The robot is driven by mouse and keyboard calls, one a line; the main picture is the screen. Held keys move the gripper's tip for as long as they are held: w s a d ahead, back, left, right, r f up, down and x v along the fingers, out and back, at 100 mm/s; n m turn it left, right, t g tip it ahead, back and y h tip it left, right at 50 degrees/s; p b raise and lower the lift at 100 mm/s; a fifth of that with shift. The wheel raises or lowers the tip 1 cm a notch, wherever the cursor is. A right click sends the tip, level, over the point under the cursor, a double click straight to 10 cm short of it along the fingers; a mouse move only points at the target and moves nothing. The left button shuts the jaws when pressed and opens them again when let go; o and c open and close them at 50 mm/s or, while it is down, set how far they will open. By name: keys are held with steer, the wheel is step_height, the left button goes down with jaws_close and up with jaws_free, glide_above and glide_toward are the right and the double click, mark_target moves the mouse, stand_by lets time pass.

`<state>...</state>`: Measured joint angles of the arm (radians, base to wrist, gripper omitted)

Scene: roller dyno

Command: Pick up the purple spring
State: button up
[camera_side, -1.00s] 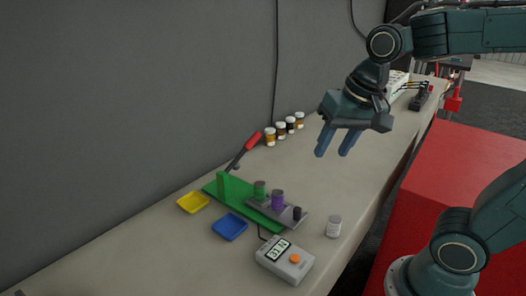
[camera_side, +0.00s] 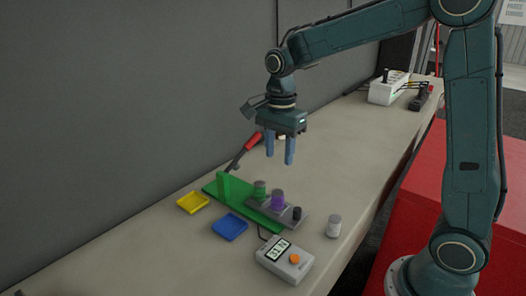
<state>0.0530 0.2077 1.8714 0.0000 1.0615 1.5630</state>
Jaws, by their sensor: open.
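The purple spring (camera_side: 278,200) stands upright on a grey plate (camera_side: 288,218) on the bench. A green spring (camera_side: 259,191) stands just to its left, partly overlapping it in view. My gripper (camera_side: 280,160) points down above and slightly behind the purple spring, apart from it. Its two blue fingers are open with nothing between them.
A green base (camera_side: 212,189) with a green upright and a red-handled lever (camera_side: 253,141) adjoins the plate. Yellow (camera_side: 193,202) and blue (camera_side: 229,227) trays lie left.

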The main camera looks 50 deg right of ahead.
mark_target(278, 192)
steer(key=shift+f, duration=4.3)
steer(key=shift+f, duration=0.1)
steer(key=shift+a+f, duration=0.1)
steer(key=shift+f, duration=2.4)
steer(key=c, duration=0.8)
steer(key=shift+o, duration=0.2)
steer(key=shift+r, duration=0.15)
step_height(278, 192, up, 20)
